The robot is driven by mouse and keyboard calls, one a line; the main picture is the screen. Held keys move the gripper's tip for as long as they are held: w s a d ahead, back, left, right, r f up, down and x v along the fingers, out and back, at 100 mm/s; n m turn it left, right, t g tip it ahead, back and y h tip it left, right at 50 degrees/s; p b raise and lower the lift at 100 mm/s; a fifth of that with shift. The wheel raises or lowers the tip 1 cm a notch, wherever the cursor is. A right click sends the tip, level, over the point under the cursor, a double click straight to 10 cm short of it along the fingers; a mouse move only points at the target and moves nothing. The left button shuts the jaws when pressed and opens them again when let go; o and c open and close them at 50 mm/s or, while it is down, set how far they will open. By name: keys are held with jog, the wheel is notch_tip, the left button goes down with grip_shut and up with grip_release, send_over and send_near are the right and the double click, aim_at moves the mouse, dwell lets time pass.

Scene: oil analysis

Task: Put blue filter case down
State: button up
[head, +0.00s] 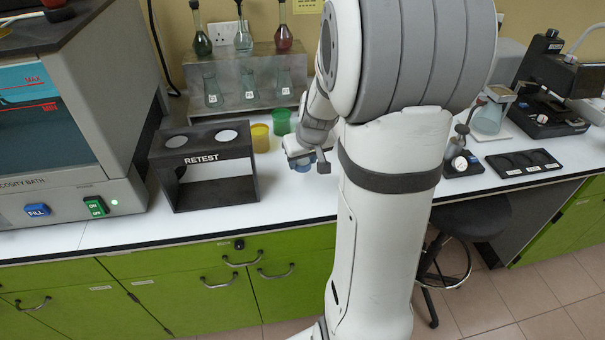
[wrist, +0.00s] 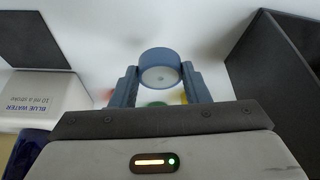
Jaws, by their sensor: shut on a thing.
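The blue filter case (wrist: 160,66) is a round blue-grey disc with a paler underside or face, seen in the wrist view. My gripper (wrist: 160,80) is shut on it, one finger on each side. In the head view my gripper (head: 303,160) is low over the white bench, right of the black stand, and the blue case (head: 303,167) shows partly below it. I cannot tell whether the case touches the bench.
A black RETEST stand (head: 205,168) is to the left. A yellow cup (head: 260,138) and a green cup (head: 281,121) stand behind. A metal flask rack (head: 238,105) is at the back. A black three-well tray (head: 524,162) lies right. A BLUE WATER box (wrist: 45,105) shows in the wrist view.

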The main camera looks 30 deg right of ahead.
aim_at(305, 171)
jog(key=shift+s+f, duration=0.1)
jog(key=shift+f, duration=2.4)
jog(key=shift+f+b, duration=0.15)
jog(key=shift+b, duration=0.25)
jog(key=o, duration=1)
jog(key=shift+c, duration=0.2)
